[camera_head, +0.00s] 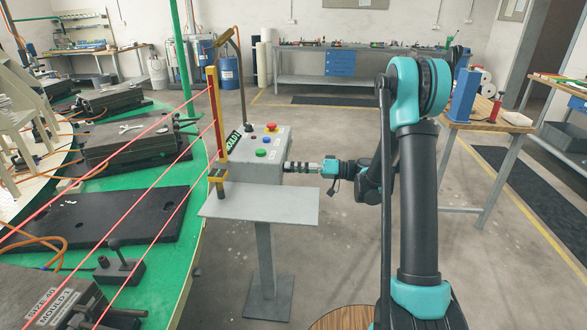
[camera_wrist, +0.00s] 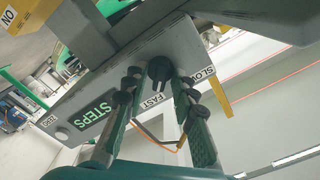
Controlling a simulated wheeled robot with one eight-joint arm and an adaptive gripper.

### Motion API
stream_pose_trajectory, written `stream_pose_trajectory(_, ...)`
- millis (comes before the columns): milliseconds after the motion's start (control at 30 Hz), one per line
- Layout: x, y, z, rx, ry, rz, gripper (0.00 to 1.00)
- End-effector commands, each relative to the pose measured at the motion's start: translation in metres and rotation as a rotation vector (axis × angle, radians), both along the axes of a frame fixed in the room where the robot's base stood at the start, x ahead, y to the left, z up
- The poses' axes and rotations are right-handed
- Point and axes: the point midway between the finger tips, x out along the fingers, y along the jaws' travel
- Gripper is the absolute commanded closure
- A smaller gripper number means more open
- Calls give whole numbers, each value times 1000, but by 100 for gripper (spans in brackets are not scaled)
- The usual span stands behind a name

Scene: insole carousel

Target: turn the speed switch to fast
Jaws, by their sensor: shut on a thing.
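The speed switch is a black knob (camera_wrist: 159,69) on the face of the grey control box in the wrist view. A "FAST" label (camera_wrist: 152,103) is just below it, and a "SLOW" label (camera_wrist: 206,76) is to its right. My gripper (camera_wrist: 159,79) has one finger on each side of the knob and is shut on it. I cannot tell for sure which label the knob points at. In the head view, my gripper (camera_head: 292,167) reaches the right side of the control box (camera_head: 246,171), and the knob is hidden there.
The box stands on a grey pedestal table (camera_head: 290,207). Its top carries a red button (camera_head: 271,126), a green one and a blue one. A green "STEPS" display (camera_wrist: 95,113) is beside the knob. A yellow post with red beams (camera_head: 215,115) stands left, before the green carousel (camera_head: 203,195).

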Motion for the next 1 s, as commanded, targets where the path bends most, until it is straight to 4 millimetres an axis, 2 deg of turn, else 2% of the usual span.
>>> stream_pose_trajectory(167, 0, 0, 0, 0, 0, -1, 100)
stream_pose_trajectory(200, 0, 0, 0, 0, 0, -1, 72)
stream_pose_trajectory(267, 0, 0, 0, 0, 0, -1, 67)
stream_pose_trajectory(533, 0, -1, 0, -1, -1, -1, 67)
stream_pose_trajectory(667, 0, -8, 0, 0, -1, -1, 67)
stream_pose_trajectory(767, 0, -23, 0, 0, -1, -4, 67)
stream_pose_trajectory(1000, -1, -73, 0, 0, -1, -6, 67)
